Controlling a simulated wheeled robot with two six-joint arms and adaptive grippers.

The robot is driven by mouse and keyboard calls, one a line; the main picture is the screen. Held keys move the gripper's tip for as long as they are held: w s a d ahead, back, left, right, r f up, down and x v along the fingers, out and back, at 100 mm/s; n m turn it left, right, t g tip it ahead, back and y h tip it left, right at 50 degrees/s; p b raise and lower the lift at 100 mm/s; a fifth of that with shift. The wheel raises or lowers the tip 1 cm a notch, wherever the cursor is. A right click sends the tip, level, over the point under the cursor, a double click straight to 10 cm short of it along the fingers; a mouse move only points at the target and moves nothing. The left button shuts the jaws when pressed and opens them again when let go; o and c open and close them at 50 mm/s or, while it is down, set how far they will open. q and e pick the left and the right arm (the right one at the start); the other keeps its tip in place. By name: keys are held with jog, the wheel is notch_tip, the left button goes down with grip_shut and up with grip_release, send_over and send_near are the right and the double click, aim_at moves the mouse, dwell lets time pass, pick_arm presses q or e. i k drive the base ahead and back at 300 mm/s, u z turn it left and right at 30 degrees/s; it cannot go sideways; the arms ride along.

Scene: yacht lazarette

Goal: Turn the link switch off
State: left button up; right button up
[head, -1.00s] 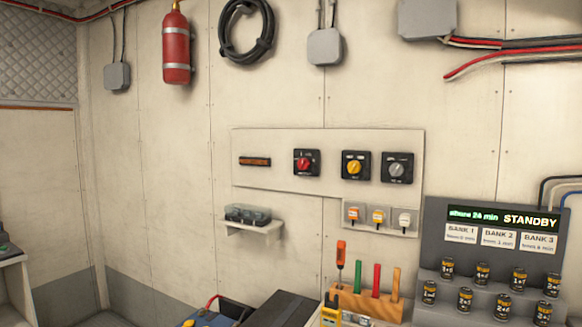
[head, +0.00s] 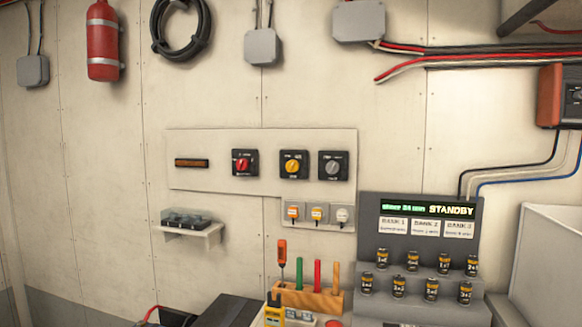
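A pale panel (head: 210,140) on the wall carries three rotary switches on black plates: one with a red knob (head: 242,164), one with a yellow knob (head: 293,166) and one with a grey knob (head: 333,167). Their lettering is too small to read, so I cannot tell which is the link switch or its setting. A small dark display with orange marks (head: 192,163) sits left of them. Below hang three tags, two with orange (head: 292,212) (head: 317,213) and one grey-white (head: 342,214). Neither of my grippers is in view.
A grey battery stand (head: 370,240) with a STANDBY display and several small batteries stands at lower right. A wooden tool rack (head: 310,299) holds upright tools below the panel. A small shelf (head: 190,231) juts out at left. The wall before the switches is clear.

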aim_at(292, 166)
jog(key=z, duration=0.55)
jog(key=k, duration=0.65)
jog(key=u, duration=0.1)
jog(key=i, duration=0.55)
jog(key=u, duration=0.75)
jog(key=i, duration=0.7)
jog(key=z, duration=0.85)
jog(key=i, duration=0.5)
jog(key=z, duration=0.55)
